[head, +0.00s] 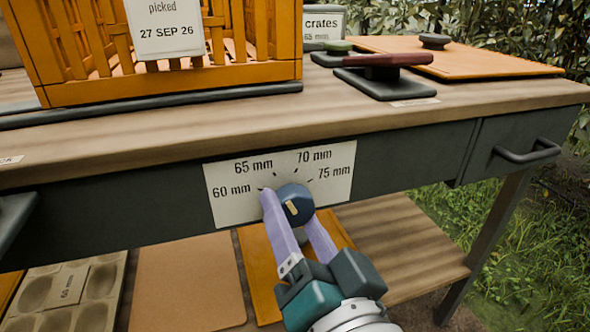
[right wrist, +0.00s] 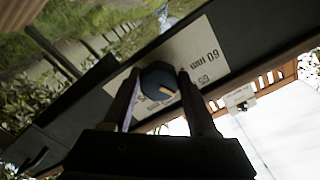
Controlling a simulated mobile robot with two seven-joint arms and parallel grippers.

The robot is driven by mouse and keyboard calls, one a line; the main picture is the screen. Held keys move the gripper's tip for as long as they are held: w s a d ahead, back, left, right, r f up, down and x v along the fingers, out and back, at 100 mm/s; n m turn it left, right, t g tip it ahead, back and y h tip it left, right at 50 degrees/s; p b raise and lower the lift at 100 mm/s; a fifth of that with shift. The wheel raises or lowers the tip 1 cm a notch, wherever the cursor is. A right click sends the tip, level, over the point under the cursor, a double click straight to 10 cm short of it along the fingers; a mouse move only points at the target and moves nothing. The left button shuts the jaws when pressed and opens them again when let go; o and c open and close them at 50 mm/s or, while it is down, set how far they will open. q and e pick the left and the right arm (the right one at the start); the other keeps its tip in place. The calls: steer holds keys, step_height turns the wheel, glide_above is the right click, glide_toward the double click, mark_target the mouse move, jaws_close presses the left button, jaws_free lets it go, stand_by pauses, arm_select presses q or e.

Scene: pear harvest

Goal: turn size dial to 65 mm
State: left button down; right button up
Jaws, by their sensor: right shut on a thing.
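The size dial (head: 296,204) is a dark blue-grey round knob with a short tan mark on its face. It sits on a white scale plate (head: 228,208) labelled 60, 65, 70 and 75 mm, on the bench's dark front. My right gripper (head: 288,208) has its two lilac fingers on either side of the dial, shut on it. The dial also shows between the fingers in the right wrist view (right wrist: 158,80). I cannot tell exactly which label the tan mark points to. My left gripper is not in view.
An orange slatted crate (head: 180,80) with a date card stands on the wooden benchtop (head: 240,120) above. A drawer handle (head: 527,153) sticks out at right. A lower shelf (head: 395,240) holds boards and a moulded tray (head: 70,295).

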stand_by(0.5)
steer(key=o, duration=1.4)
steer(key=shift+c, duration=0.2)
steer(key=shift+s, duration=0.15)
steer(key=shift+s+d+r, duration=0.1)
steer(key=shift+s+d, duration=0.05)
steer(key=shift+s, duration=0.15)
steer(key=p+v, duration=0.2)
steer(key=v, duration=0.7)
steer(key=shift+p, duration=0.35)
